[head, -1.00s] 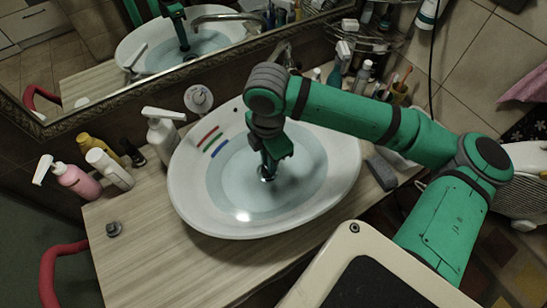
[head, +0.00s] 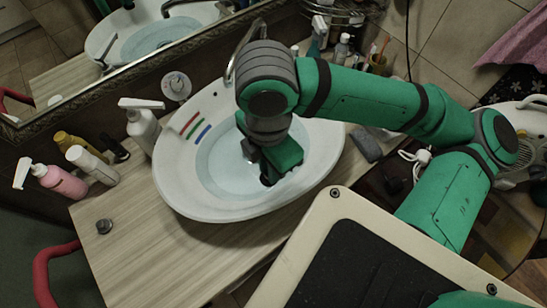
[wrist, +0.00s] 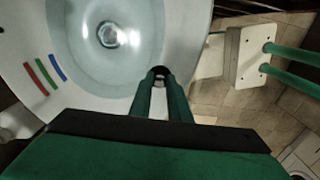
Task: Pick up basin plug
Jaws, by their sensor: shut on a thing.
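My gripper (wrist: 160,85) is shut on the basin plug (wrist: 158,71), a small dark, round piece between the fingertips, mostly hidden by them. In the head view my gripper (head: 268,176) is over the right front part of the white oval basin (head: 172,190), and the fingertips are largely hidden by the wrist and hand. The basin holds clear, pale blue water. In the wrist view the round shiny drain (wrist: 108,35) lies under the water, apart from the plug.
A pump bottle (head: 142,125), a pink bottle (head: 62,183) and other bottles stand at left. A faucet (head: 240,55) is behind the basin. A grey block (head: 366,146) lies at right.

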